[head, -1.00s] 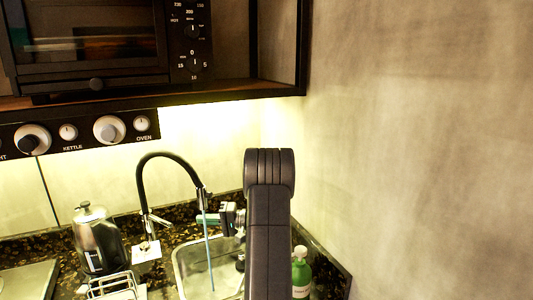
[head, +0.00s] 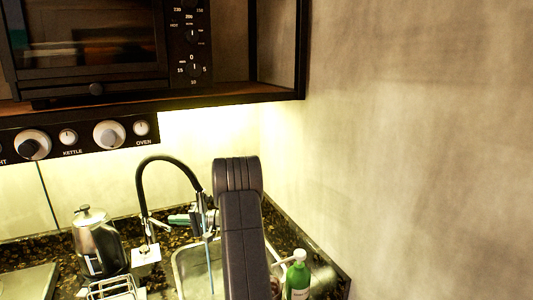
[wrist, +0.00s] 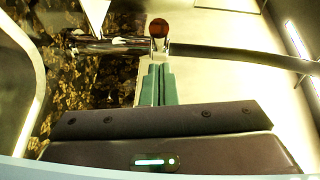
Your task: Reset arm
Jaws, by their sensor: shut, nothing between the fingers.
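My gripper (head: 180,219) is beside the black hose faucet (head: 144,190) above the sink (head: 187,272) in the head view. In the wrist view its two green fingers (wrist: 157,72) are together with nothing between them. Their tips point at the faucet's metal lever (wrist: 110,46), close to its reddish-brown round end (wrist: 158,28). I cannot tell whether they touch it. A thin bluish stream of water (head: 210,268) runs from the spout into the sink. My dark arm link partly hides the sink in the head view.
A green bottle (head: 299,281) stands right of the sink near the wall. A steel kettle (head: 97,246) and a wire rack (head: 112,288) are on the dark counter at left. An oven (head: 85,38) sits on a shelf above, over a knob panel (head: 80,137).

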